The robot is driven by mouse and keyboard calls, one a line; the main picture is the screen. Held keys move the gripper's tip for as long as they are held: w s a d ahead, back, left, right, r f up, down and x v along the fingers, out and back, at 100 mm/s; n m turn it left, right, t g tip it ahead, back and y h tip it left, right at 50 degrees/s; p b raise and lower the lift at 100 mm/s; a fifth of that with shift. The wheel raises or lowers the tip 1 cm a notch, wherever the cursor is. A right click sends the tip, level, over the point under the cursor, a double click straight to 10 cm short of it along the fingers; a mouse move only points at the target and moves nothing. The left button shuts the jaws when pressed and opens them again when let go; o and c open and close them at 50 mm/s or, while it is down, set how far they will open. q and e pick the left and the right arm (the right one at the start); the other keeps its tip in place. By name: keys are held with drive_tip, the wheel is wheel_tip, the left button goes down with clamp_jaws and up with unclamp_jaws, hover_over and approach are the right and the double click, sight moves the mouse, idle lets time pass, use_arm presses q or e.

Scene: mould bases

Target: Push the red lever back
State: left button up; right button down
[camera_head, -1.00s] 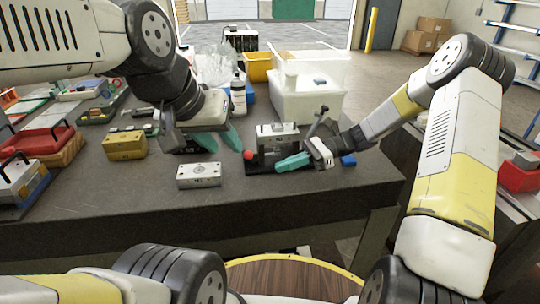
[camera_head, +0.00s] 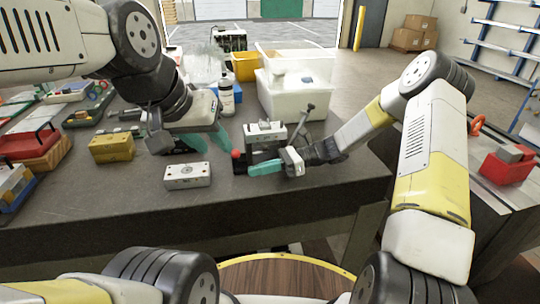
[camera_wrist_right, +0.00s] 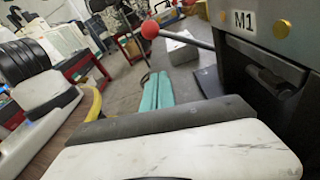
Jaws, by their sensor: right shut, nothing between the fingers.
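The red lever is a rod with a red ball knob (camera_head: 236,154), standing out from the left side of a dark mould base (camera_head: 265,141) with a light top. In the right wrist view the knob (camera_wrist_right: 150,29) sits on a grey rod running right to the block marked M1 (camera_wrist_right: 262,45). My right gripper (camera_head: 252,169) has its teal fingers together and empty, just in front of the mould base, below and right of the knob. In the right wrist view its shut fingers (camera_wrist_right: 158,92) lie below the knob, apparently apart from it. My left gripper (camera_head: 215,143) is open, left of the knob.
A silver block (camera_head: 187,176) lies on the table (camera_head: 110,210) in front, with a yellow block (camera_head: 111,148) to its left. The near tabletop is clear.

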sight(235, 155)
drive_tip(key=x, duration=0.5)
drive_tip(key=shift+r, duration=0.25)
drive_tip(key=shift+w+d+r, duration=0.1)
drive_tip(key=shift+w+r, duration=0.05)
drive_tip(key=shift+r, duration=0.45)
drive_tip(key=shift+w+d+r, duration=0.1)
drive_tip(key=shift+w+r, duration=0.05)
drive_tip(key=shift+r, duration=0.4)
drive_tip(key=shift+w+r, duration=0.15)
drive_tip(key=shift+r, duration=0.4)
drive_tip(key=shift+w+r, duration=0.4)
drive_tip(key=shift+r, duration=0.35)
